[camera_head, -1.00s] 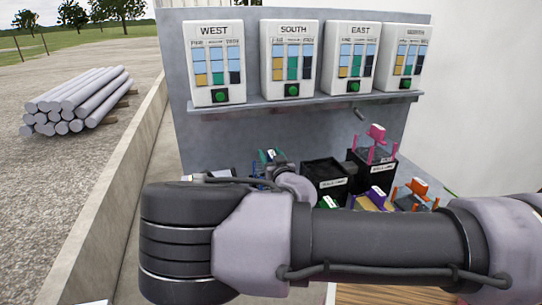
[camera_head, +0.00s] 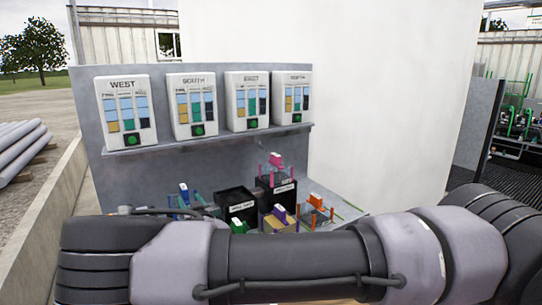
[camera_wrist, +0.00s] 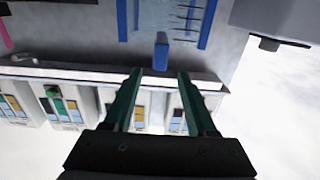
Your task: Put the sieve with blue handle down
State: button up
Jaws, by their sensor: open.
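A blue handle (camera_wrist: 161,50) stands out from a pale blue mesh-like sieve (camera_wrist: 165,15) at the top of the wrist view. Blue side posts (camera_wrist: 208,22) flank it. My gripper (camera_wrist: 160,73) is open, with its two green fingers apart and nothing between them. The handle lies just beyond the fingertips, in line with the gap, and looks clear of both. In the head view a small blue handle (camera_head: 184,190) shows among blue posts at the left of the bench. My arm covers the lower part of that view and my gripper cannot be made out there.
Labelled boxes (camera_head: 125,106) stand on a shelf (camera_head: 210,138) above the bench. Two black bins (camera_head: 237,204) stand mid-bench. Pink (camera_head: 275,160), purple (camera_head: 280,212), orange (camera_head: 316,201) and green (camera_head: 238,226) handled pieces stand close by. A grey wall backs the bench.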

jog(key=w+d+r+m+g+h, duration=0.2)
jog(key=w+d+r+m+h, duration=0.15)
jog(key=d, duration=0.55)
jog(key=w+d+r+m+g+h, duration=0.2)
jog(key=d+m, duration=0.2)
jog(key=d, duration=0.5)
jog(key=w+d+r+m+g+h, duration=0.2)
jog(key=w+d+m+h, duration=0.15)
jog(key=d, duration=0.65)
jog(key=s+d+r+g+y, duration=0.1)
jog(key=s+d+r+y, duration=0.1)
jog(key=s+d+r, duration=0.45)
jog(key=s+d+r+g+y, duration=0.15)
jog(key=s+d+r, duration=0.25)
jog(key=d+r, duration=0.5)
jog(key=s+d+r, duration=0.2)
jog(key=s+r, duration=0.1)
jog(key=s, duration=0.4)
jog(key=s+d+r+h, duration=0.1)
jog(key=s+d+r, duration=0.1)
jog(key=s+r, duration=0.2)
jog(key=s+d+r, duration=0.3)
jog(key=s, duration=0.6)
jog(key=shift+s+r+n, duration=0.35)
jog(key=shift+n, duration=0.05)
jog(key=shift+a+h, duration=0.1)
jog(key=shift+h, duration=0.15)
